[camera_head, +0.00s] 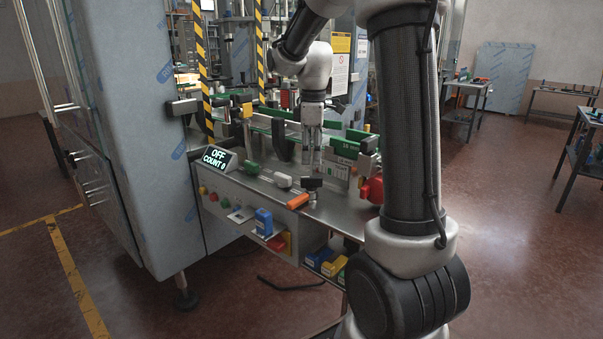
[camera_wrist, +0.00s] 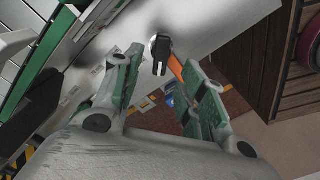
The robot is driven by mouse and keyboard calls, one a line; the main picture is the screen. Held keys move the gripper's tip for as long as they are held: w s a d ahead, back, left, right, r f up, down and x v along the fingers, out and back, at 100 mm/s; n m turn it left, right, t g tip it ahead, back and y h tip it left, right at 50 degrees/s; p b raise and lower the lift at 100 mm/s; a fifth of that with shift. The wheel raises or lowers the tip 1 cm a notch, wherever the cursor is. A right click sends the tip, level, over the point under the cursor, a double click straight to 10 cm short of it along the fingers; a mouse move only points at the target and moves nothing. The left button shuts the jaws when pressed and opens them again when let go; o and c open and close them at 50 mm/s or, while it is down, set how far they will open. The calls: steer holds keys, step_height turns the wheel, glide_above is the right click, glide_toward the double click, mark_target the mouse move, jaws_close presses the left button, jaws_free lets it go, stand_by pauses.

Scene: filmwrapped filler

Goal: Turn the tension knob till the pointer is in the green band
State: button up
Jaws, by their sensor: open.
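A black knob (camera_wrist: 160,48) with a silver side and a white line on top shows in the wrist view, beyond and between my fingertips. A black knob-like part (camera_head: 311,184) stands on the steel bench top in the head view, below my gripper (camera_head: 313,165); it looks like the same knob. My gripper points down, and its fingers (camera_wrist: 163,72) with green pads are spread apart with nothing between them. The fingers look apart from the knob. I cannot make out a green band or its pointer in either view.
An orange handle (camera_head: 298,201) lies close beside the knob. A display (camera_head: 216,158) reads OFF, COUNT 0. Green-edged conveyor guides stand behind my gripper, and a red round part (camera_head: 371,190) is to the right. Blue and yellow boxes (camera_head: 326,262) sit on a lower shelf.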

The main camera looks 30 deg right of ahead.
mark_target(312, 177)
steer(key=shift+n, duration=0.9)
step_height(312, 177, down, 8)
steer(key=shift+s+r, duration=0.1)
jaws_close()
